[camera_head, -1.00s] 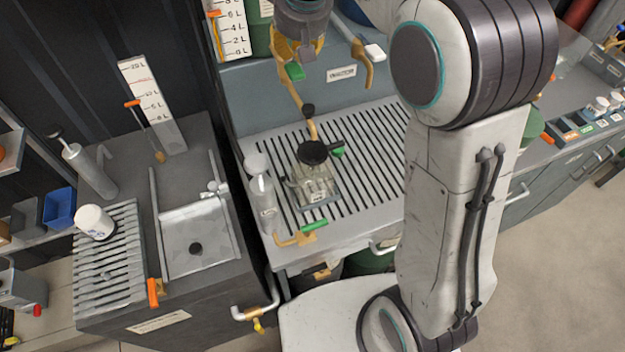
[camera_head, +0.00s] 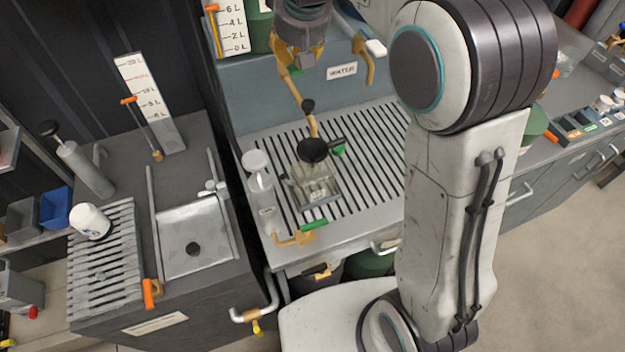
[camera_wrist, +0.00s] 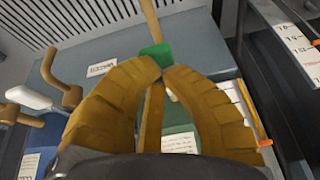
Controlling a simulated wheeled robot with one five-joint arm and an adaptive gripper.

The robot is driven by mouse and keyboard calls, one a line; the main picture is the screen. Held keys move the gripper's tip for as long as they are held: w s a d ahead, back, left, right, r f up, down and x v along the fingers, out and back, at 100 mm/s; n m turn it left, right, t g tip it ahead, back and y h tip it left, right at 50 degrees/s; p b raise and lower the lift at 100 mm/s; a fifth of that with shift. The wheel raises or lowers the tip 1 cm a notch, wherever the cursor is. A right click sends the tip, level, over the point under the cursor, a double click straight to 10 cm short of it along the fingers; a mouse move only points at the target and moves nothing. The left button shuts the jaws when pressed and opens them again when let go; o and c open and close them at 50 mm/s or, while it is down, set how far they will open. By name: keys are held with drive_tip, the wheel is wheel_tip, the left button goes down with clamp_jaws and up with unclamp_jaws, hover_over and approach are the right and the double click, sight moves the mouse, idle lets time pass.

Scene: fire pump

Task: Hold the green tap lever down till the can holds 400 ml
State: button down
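My gripper (camera_head: 300,62) is at the top of the head view, over the brass tap on the grey back panel. The green tap lever (camera_head: 295,71) shows just under its fingers. The brass spout (camera_head: 312,125) runs down toward a clear can (camera_head: 316,187) with a dark round top, standing upright on the slotted drain grate (camera_head: 375,160). I cannot read the level in the can.
A pale cylinder (camera_head: 259,175) stands left of the can. Another green-handled lever (camera_head: 313,225) sits at the counter's front edge. A sink (camera_head: 195,243), a white cup (camera_head: 90,221) and an upright scale (camera_head: 145,95) are on the left counter.

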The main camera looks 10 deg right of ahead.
sight(296, 67)
drive_tip(key=shift+f+b, duration=1.15)
drive_tip(key=shift+f, duration=0.35)
idle(6.5)
